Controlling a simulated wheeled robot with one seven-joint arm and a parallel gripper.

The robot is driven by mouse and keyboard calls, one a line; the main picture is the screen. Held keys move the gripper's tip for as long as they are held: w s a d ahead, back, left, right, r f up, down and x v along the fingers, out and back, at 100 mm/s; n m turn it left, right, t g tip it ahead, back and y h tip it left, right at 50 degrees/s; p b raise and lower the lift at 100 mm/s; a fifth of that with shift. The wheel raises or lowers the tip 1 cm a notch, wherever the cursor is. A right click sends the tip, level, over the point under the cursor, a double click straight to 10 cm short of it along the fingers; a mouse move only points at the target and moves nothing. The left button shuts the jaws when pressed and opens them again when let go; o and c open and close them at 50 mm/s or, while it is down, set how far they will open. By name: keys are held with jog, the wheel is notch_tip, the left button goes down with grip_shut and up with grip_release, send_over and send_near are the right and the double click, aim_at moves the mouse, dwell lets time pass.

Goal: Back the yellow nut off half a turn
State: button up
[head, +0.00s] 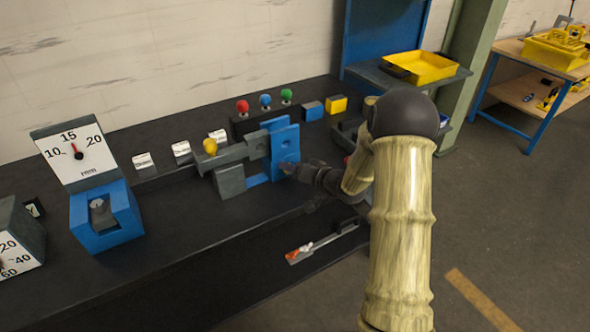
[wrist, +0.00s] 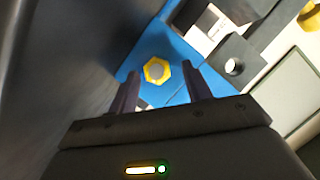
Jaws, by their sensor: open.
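The yellow nut (wrist: 157,70) is a hexagonal ring around a grey stud end on a blue plate (wrist: 150,50). In the head view the blue plate (head: 285,138) stands upright on the dark bench, and I cannot make out the nut there. My gripper (wrist: 160,78) is open, with one finger on each side of the nut in the wrist view. I cannot tell whether the fingers touch the nut. In the head view my gripper (head: 292,170) is close to the front of the blue plate.
A yellow ball knob (head: 210,146) sits on a grey block left of the plate. Red (head: 242,106), blue and green knobs stand behind. A white dial on a blue base (head: 105,218) is at left. A wrench-like tool (head: 322,242) lies near the front edge.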

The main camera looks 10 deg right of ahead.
jog(key=shift+d, duration=0.1)
jog(key=c, duration=1)
